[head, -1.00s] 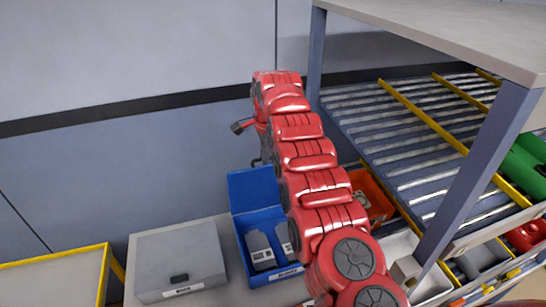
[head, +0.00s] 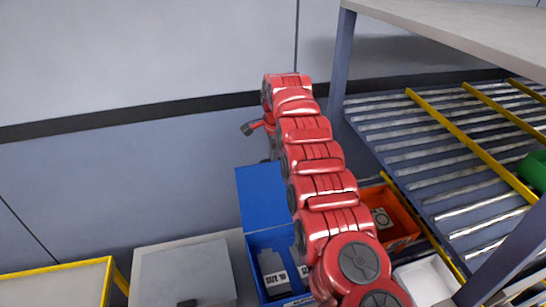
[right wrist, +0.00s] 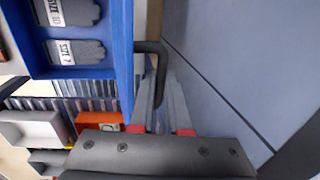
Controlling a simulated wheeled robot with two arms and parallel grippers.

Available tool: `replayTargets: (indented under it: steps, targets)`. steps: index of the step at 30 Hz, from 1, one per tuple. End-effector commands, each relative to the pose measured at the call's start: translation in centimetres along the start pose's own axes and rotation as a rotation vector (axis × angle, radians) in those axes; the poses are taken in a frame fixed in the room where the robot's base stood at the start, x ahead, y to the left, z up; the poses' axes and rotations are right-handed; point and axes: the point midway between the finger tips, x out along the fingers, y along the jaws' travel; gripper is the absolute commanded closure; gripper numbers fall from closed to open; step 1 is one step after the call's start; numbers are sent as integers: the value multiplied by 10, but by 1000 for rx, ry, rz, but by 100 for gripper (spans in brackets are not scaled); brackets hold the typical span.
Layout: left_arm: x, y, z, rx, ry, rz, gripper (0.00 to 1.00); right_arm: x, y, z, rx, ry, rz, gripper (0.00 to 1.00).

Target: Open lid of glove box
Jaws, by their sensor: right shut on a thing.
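The blue glove box (head: 254,268) stands at the bottom centre of the head view, with grey gloves (head: 272,272) and size labels inside. Its blue lid (head: 262,197) stands raised at the box's back edge, and the inside is exposed. In the right wrist view the glove box (right wrist: 75,72) is at upper left and the lid (right wrist: 127,45) shows nearly edge-on. My right gripper (right wrist: 162,118) is shut on the lid's dark handle (right wrist: 160,62). In the head view my red right arm hides that gripper and part of the lid. My left gripper is not in view.
A closed grey box (head: 185,270) stands left of the glove box. An orange bin (head: 398,232) and a white bin (head: 428,280) are to the right, beside a roller rack (head: 440,150) with a blue-grey post. A plain wall (head: 120,190) rises behind.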

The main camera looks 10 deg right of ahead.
Motion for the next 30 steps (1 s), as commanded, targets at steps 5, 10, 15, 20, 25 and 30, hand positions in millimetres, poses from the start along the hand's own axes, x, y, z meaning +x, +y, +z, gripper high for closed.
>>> replayTargets:
  steps: [5, 10, 15, 20, 25, 30]
  targets:
    - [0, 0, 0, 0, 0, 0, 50, 2, 2, -1, 2, 1, 7, 100]
    - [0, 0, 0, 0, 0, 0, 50, 1, 1, -1, 1, 1, 4, 55]
    - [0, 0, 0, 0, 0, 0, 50, 0, 0, 0, 1, 0, 1, 55]
    - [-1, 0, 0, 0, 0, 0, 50, -2, 0, 0, 0, 0, 0, 55]
    - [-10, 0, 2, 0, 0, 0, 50, -21, -1, -1, 1, -1, -6, 55]
    - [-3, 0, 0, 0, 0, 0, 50, -68, -1, -2, 2, 1, -3, 55]
